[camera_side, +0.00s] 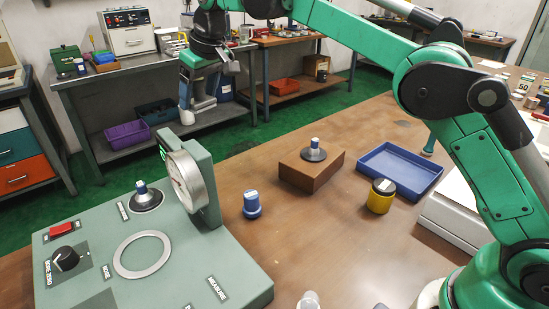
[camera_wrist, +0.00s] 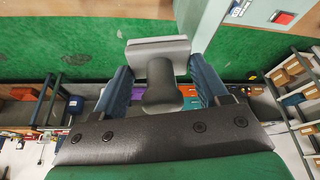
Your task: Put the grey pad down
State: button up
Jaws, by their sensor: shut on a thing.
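In the wrist view, my gripper (camera_wrist: 160,82) has its two blue fingers closed on the stem of the grey pad (camera_wrist: 158,48). The pad is a flat grey plate at the end of a thick dark stem. The pad is in the air, apart from the table (camera_side: 335,245).
A grey-green gauge station (camera_side: 75,255) with a dial (camera_side: 187,183) and a pale ring (camera_side: 142,254) stands front left. A blue plug (camera_side: 252,204), a brown block (camera_side: 310,172) carrying a dark disc, a blue tray (camera_side: 432,184) and a yellow jar (camera_side: 378,203) stand on the table.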

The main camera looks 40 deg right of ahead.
jog(key=s+a+r+n, duration=0.15)
jog(key=s+a, duration=0.35)
jog(key=a, duration=0.6)
notch_tip(320, 180, up, 2)
jog(key=r+y, duration=0.1)
send_over(137, 249)
jog(key=s, duration=0.1)
jog(key=shift+n, duration=0.45)
jog(key=f, duration=2)
jog(key=shift+s+d+f, duration=0.15)
jog(key=shift+d, duration=0.15)
jog(key=shift+f, duration=0.1)
jog(key=o, duration=1.4)
jog(key=v, duration=1.2)
jog(key=shift+r, duration=0.2)
